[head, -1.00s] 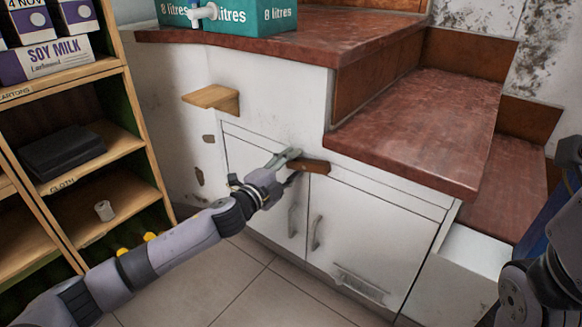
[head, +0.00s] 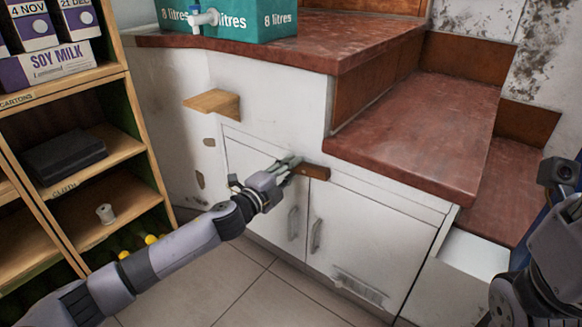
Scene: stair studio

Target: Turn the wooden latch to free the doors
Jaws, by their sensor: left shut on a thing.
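The wooden latch (head: 313,171) is a short brown bar at the top of the seam between two white cupboard doors. It lies close to level across the seam. My left gripper (head: 290,166) is shut on the latch's left end, and its fingers hide that end. The left door (head: 252,185) and the right door (head: 365,235) look closed, each with a metal handle near the seam. My right arm (head: 545,255) shows at the right edge; its gripper cannot be made out.
A wooden shelf unit (head: 130,110) with cartons, a black folded cloth (head: 62,155) and a small roll stands on the left. A small wooden ledge (head: 213,102) juts from the wall. Red-brown steps (head: 420,125) rise above the doors, with a teal box (head: 265,18) on top. The tiled floor is clear.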

